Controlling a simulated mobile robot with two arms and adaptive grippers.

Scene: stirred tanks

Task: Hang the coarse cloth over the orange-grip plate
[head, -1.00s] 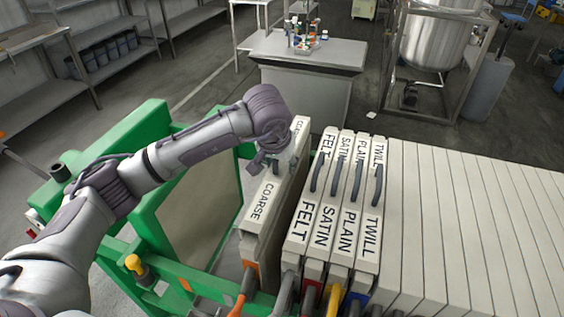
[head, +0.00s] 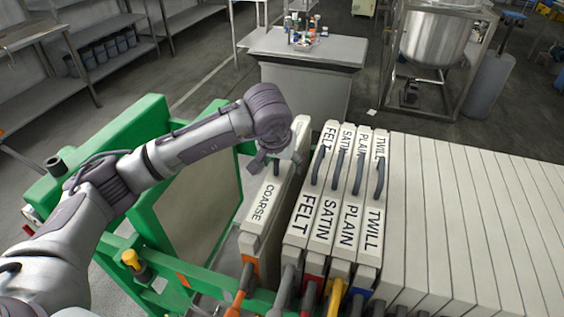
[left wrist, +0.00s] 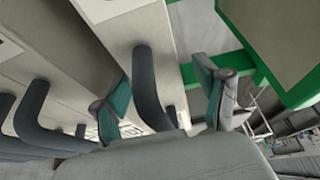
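The coarse cloth (head: 260,208), pale with COARSE printed on its top strip, sits astride a plate in line with the orange grip (head: 238,303) at the front rail. An orange patch (head: 249,262) shows just below its front end. My left gripper (head: 264,163) is above the cloth at its dark handle (head: 277,172). In the left wrist view, the fingers (left wrist: 165,95) stand apart with the dark handle (left wrist: 150,88) between them, seemingly not clamped. How far down the cloth's hidden side hangs cannot be told. My right gripper is out of view.
Cloths marked FELT (head: 305,212), SATIN (head: 324,220), PLAIN (head: 347,225) and TWILL (head: 373,230) stand close on the right, with plain plates (head: 470,220) beyond. The green press frame (head: 150,200) is on the left. A gap lies between it and the coarse cloth.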

